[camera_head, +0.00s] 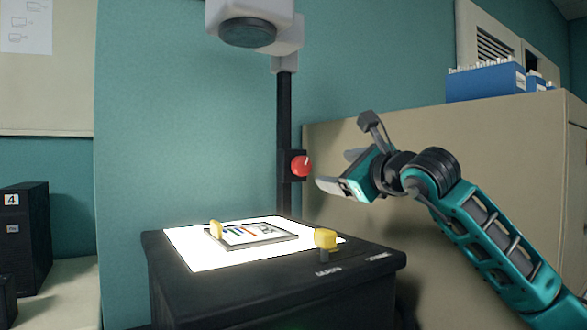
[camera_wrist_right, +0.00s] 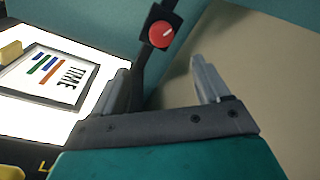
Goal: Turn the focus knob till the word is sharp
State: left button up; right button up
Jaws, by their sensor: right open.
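The red focus knob (camera_head: 301,165) sits on a black block on the projector's dark post (camera_head: 284,110). It has a pale pointer line, which shows tilted up and to the right in the right wrist view (camera_wrist_right: 161,34). My right gripper (camera_head: 346,154) is open and empty, just right of the knob and apart from it. In the right wrist view the knob shows beyond the two fingertips (camera_wrist_right: 160,71), between them. A framed slide (camera_head: 250,234) lies on the lit projector top; its printed word (camera_wrist_right: 73,82) seems to read TIME. The projected word is not in view. My left gripper is not in view.
The projector head (camera_head: 252,25) hangs above on the post. Yellow pieces stand by the slide (camera_head: 216,229) and at the lit top's front right (camera_head: 325,238). A beige cabinet (camera_head: 470,140) with a blue box (camera_head: 486,82) stands behind my right arm. A black case (camera_head: 25,237) is at left.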

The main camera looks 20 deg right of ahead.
aim_at(304, 166)
jog(key=w, duration=0.3)
jog(key=w+p, duration=0.1)
jog(key=w, duration=0.7)
jog(key=shift+a+r, duration=0.15)
jog(key=shift+a, duration=0.1)
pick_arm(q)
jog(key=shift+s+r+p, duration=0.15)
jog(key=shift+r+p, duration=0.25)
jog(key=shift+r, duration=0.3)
pick_arm(e)
jog(key=shift+w, duration=0.95)
